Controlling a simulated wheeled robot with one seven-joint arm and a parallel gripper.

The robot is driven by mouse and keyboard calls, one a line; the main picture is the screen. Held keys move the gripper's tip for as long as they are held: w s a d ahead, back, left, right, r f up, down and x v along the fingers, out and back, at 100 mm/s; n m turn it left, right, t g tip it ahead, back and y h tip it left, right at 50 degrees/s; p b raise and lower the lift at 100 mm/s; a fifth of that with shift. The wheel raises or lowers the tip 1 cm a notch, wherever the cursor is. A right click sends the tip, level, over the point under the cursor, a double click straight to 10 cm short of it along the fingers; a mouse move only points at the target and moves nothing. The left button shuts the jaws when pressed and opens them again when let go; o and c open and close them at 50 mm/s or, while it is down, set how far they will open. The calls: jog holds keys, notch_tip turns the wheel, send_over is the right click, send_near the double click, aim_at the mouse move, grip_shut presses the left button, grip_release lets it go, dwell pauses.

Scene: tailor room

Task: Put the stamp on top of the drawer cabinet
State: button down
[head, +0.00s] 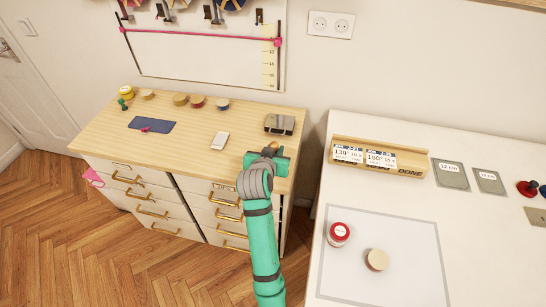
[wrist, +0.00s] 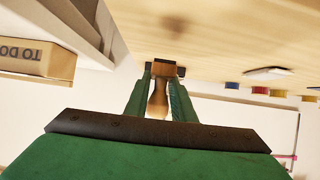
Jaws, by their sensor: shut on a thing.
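My gripper (head: 268,155) is over the front right part of the drawer cabinet (head: 190,124), which has a light wooden top and white drawers with brass handles. In the wrist view my gripper (wrist: 161,85) is shut on the stamp (wrist: 158,98). The stamp has a turned wooden handle between the fingers and a block-like end past the fingertips. Only a small brownish bit of it shows in the head view. The wooden top fills the upper part of the wrist view. I cannot tell whether the stamp touches it.
On the cabinet top are a grey metal object (head: 279,124), a white block (head: 220,141), a dark blue sheet (head: 152,125) and several small spools. A white table (head: 450,220) stands at right with a wooden "done" box (head: 377,157).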

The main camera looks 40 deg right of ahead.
jog(key=shift+w+d+f, duration=0.1)
jog(key=shift+w+f, duration=0.2)
jog(key=shift+f, duration=1.55)
jog(key=shift+f, duration=0.15)
jog(key=c, duration=1.5)
grip_release()
jog(key=v, duration=1.2)
jog(key=shift+s, duration=0.1)
